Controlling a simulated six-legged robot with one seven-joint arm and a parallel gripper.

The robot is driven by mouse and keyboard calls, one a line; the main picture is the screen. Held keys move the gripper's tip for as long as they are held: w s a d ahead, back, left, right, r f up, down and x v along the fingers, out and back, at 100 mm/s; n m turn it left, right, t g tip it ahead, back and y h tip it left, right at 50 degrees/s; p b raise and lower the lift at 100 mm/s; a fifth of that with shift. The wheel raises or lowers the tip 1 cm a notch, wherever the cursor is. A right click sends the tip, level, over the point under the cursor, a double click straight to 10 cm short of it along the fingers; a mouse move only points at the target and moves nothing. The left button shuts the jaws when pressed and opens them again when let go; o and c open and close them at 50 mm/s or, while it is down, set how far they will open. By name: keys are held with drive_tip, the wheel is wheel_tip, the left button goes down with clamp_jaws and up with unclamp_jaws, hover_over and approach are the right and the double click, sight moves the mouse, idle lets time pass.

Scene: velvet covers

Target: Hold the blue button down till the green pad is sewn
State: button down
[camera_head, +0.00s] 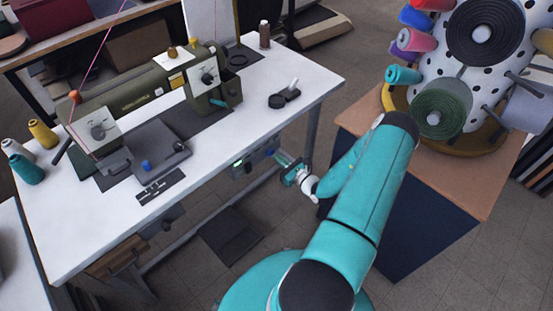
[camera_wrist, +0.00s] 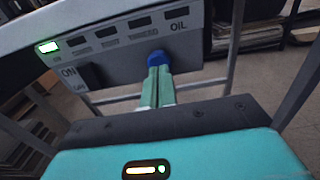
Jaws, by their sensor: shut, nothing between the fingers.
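A blue button (camera_wrist: 157,57) sits on a grey control panel (camera_wrist: 195,62) below the word OIL in the wrist view. My gripper (camera_wrist: 158,70) is shut and empty, its green fingertips overlapping the button's lower edge in this view. I cannot tell whether it presses the button in. In the head view my gripper (camera_head: 279,157) is at the panel (camera_head: 243,168) under the sewing table's front edge. The olive sewing machine (camera_head: 140,92) stands on the white table, with a small blue knob (camera_head: 146,165) on a dark plate. I cannot make out a green pad.
The panel's leftmost lamp (camera_wrist: 47,46) glows green; the other lamp windows are dark. A black switch (camera_wrist: 91,76) is beside ON. In the head view, a wooden-topped stand (camera_head: 470,185) with a spool rack is right of my arm. Spools stand on the table's left end.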

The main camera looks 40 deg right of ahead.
drive_tip(key=s, duration=1.1)
drive_tip(key=shift+d, duration=0.2)
drive_tip(key=shift+s+f, duration=0.1)
drive_tip(key=w+a+r+n+g+y, duration=0.3)
drive_tip(key=a+r+n+g+y, duration=0.3)
drive_tip(key=a+r+n, duration=0.5)
drive_tip(key=w+a+r+n+g+y, duration=0.35)
drive_tip(key=a+r+n+g, duration=0.35)
drive_tip(key=a+r+n, duration=0.4)
drive_tip(key=s+a+r+n+h, duration=0.5)
drive_tip(key=s+r+n, duration=0.1)
drive_tip(key=r, duration=0.4)
drive_tip(key=s+a+r+n+h, duration=0.5)
drive_tip(key=s+a+r+n, duration=0.1)
drive_tip(key=r, duration=0.5)
drive_tip(key=shift+s+r+n+t, duration=0.2)
drive_tip(key=shift+s+n+t, duration=0.1)
drive_tip(key=shift+s+n, duration=0.4)
